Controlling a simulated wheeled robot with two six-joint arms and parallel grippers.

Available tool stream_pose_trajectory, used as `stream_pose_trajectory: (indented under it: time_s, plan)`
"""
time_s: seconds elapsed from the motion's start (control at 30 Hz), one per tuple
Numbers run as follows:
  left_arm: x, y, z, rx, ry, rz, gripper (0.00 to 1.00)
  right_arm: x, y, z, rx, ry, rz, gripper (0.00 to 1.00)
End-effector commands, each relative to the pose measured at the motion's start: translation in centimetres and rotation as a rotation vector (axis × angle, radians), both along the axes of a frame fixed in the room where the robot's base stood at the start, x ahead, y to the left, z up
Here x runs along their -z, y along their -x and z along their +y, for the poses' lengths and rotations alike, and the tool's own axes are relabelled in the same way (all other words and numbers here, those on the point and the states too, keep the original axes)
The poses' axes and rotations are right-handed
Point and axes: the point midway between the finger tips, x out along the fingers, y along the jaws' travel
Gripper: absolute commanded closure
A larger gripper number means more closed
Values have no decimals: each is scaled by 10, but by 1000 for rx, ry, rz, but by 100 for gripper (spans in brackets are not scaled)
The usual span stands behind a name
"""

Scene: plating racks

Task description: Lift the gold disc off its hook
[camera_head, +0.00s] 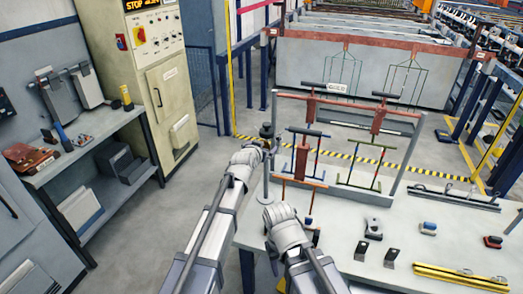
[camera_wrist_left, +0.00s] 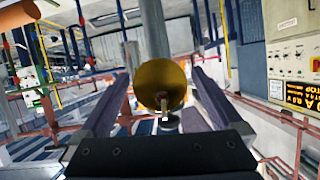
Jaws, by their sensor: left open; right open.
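The gold disc (camera_wrist_left: 162,82) faces the camera in the left wrist view. It appears between the two open fingers of my left gripper (camera_head: 267,133), with a gap on each side. A small pale peg or hook end (camera_wrist_left: 165,104) shows at the disc's lower edge; how the disc hangs on it is not clear. I cannot make out the disc in the head view, where my left gripper is at the rack's left post. My right gripper (camera_head: 310,236) is low by the table's near left edge, with its jaws mostly hidden and nothing visible in them.
The grey rack frame (camera_head: 398,160) stands on the table (camera_head: 335,215) and carries red and green hanging racks (camera_head: 361,169). Small clamps and parts (camera_head: 373,229) lie at the table's right.

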Motion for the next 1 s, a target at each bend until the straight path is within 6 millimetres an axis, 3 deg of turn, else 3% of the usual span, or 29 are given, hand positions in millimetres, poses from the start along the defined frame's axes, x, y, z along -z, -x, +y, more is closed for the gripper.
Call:
stream_pose_trajectory:
  time_s: [0.1,0.87,0.9,1.0]
  plan:
    - [0,0,0,0,0,0,2,0,0,0,0,0,0,50]
    - [0,1,0,0,1,0,87,0,0,0,0,0,0,50]
    - [0,1,0,0,1,0,30,0,0,0,0,0,0,50]
    - [0,1,0,0,1,0,42,0,0,0,0,0,0,50]
